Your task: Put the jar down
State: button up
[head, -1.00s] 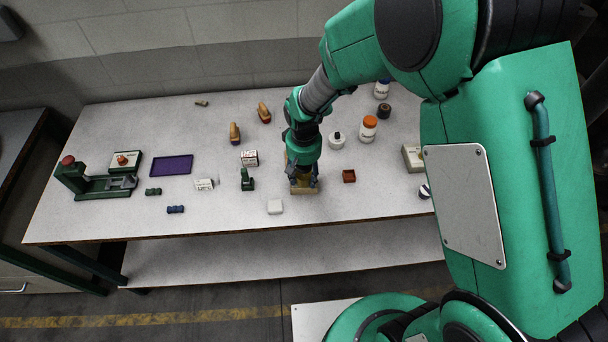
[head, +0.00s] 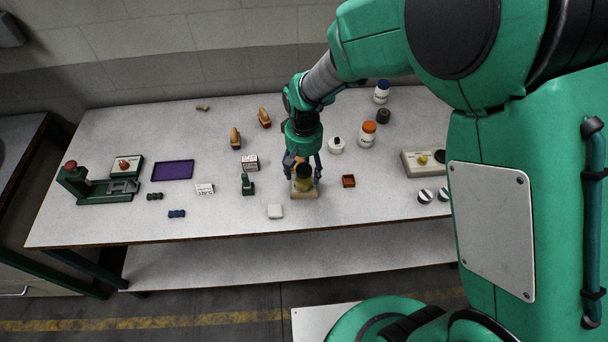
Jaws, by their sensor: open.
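A small jar with a dark top and yellowish body (head: 303,180) stands upright on a tan block or base (head: 306,194) near the front middle of the table. My gripper (head: 303,172) points down right over the jar, its fingers spread to either side of it. The gripper is open. The fingers overlap the jar's edges in this view, so I cannot tell whether they touch it. Part of the jar's upper rear is hidden by the gripper.
An orange-capped jar (head: 367,134), a blue-capped jar (head: 381,92) and a white pot (head: 336,145) stand behind right. A purple pad (head: 172,170) is left.

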jog(key=shift+r+p, duration=0.45)
jog(key=shift+r, duration=2.6)
jog(key=shift+d+r, duration=0.1)
jog(key=shift+r, duration=0.05)
jog(key=s+d+r+t, duration=0.1)
jog(key=s+d+r, duration=0.2)
jog(key=r, duration=0.3)
jog(key=s+d+r+m+t, duration=0.1)
jog(key=s+d+r, duration=0.2)
jog(key=r, duration=0.3)
jog(key=s+d+r+t, duration=0.1)
jog(key=s+d+r, duration=0.25)
jog(key=r, duration=0.35)
jog(key=s+d+r+t, duration=0.1)
jog(key=s+d+r, duration=0.2)
jog(key=s, duration=0.3)
jog(key=s+d+r+m+t, duration=0.1)
jog(key=s+d+r, duration=0.1)
jog(key=s, duration=0.5)
jog(key=shift+d+r+m+t, duration=0.3)
jog(key=shift+d+r, duration=0.1)
jog(key=shift+r, duration=0.45)
